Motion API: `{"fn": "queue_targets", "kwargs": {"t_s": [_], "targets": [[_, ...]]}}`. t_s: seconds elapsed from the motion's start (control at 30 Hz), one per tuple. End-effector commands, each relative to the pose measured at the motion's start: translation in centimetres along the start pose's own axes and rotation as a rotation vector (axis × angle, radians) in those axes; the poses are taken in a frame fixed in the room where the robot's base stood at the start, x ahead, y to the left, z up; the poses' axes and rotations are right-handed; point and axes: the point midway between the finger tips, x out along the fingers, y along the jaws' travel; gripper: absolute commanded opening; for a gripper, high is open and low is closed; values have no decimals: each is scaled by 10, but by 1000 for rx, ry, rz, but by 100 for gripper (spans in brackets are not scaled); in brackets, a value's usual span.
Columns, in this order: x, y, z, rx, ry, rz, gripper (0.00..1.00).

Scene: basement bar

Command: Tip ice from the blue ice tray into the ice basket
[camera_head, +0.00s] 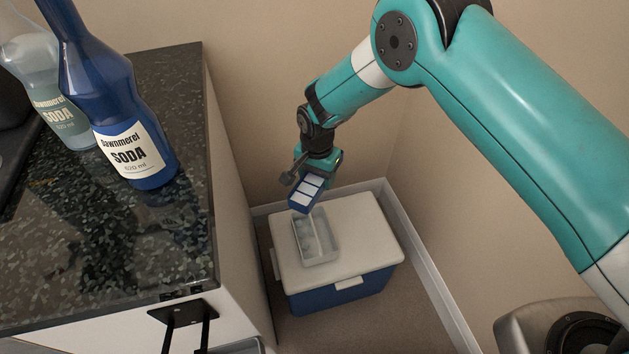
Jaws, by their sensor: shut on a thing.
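The blue ice tray (306,190) is in my gripper (308,172), tilted steeply with its compartments turned toward the camera. Pale ice shows in several of its compartments. The gripper is shut on the tray's upper end; the fingertips are small and partly hidden. The ice basket (318,236) is a pale grey rectangular container on top of a white-lidded cooler. The tray's lower end is just above the basket's far left part in the picture. Pale lumps seem to lie inside the basket, but they are too small to tell clearly.
The cooler (366,234) with a white lid and blue body stands on the floor in the corner. A dark speckled counter (180,250) fills the left, with a blue soda bottle (115,100) and a clear soda bottle (58,105). Walls are close behind and right.

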Motion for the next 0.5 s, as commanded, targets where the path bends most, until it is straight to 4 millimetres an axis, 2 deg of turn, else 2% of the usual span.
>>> {"fn": "queue_targets", "kwargs": {"t_s": [0.1, 0.23, 0.5], "targets": [[-1, -8, 4, 16, 0, -9, 35], [5, -5, 4, 20, -1, -55, 35], [34, 2, 3, 22, 0, -258, 35]]}}
